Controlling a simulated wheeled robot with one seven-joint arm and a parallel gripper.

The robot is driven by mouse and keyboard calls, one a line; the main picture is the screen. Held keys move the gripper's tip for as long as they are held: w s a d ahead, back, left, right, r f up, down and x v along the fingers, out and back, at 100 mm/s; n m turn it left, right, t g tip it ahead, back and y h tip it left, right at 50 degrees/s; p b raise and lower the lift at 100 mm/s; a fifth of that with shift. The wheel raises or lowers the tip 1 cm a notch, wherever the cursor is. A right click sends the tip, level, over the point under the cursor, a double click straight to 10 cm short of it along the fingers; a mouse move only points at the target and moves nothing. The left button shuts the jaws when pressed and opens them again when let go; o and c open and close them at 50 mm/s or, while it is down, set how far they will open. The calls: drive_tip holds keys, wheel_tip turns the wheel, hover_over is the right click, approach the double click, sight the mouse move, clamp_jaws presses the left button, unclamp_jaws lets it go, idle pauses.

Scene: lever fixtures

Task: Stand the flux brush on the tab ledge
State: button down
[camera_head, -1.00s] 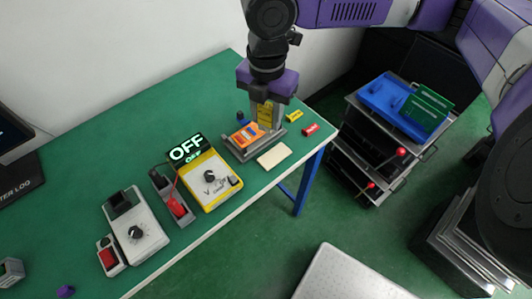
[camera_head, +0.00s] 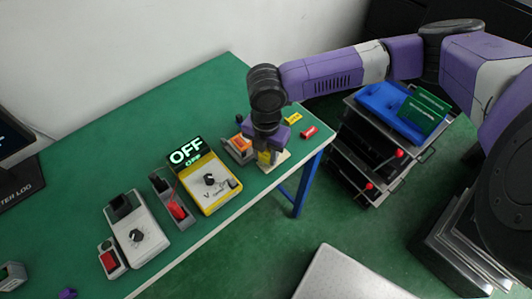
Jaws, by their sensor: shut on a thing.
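My gripper (camera_head: 268,150) is at the right end of the green bench, pointing down and shut on a small yellow piece (camera_head: 264,157), which I take for the flux brush. Its lower end and the fingertips are mostly hidden by the gripper. A flat cream plate (camera_head: 278,161), which may be the tab ledge, lies directly under the gripper near the bench's front edge. I cannot tell whether the yellow piece touches it. Left of the gripper is a grey fixture (camera_head: 238,156) with an orange block (camera_head: 241,143), partly covered by my gripper.
A yellow meter (camera_head: 212,186) with an OFF display (camera_head: 186,152) stands to the left, beside a red-handled lever fixture (camera_head: 176,209). Yellow (camera_head: 293,119) and red (camera_head: 309,132) pieces lie to the right. A trolley with a blue tray (camera_head: 384,98) stands beyond the bench.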

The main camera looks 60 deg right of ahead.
drive_tip(key=shift+f, duration=0.1)
drive_tip(key=shift+f, duration=0.1)
drive_tip(key=c, duration=1)
unclamp_jaws()
drive_tip(key=shift+o, duration=0.2)
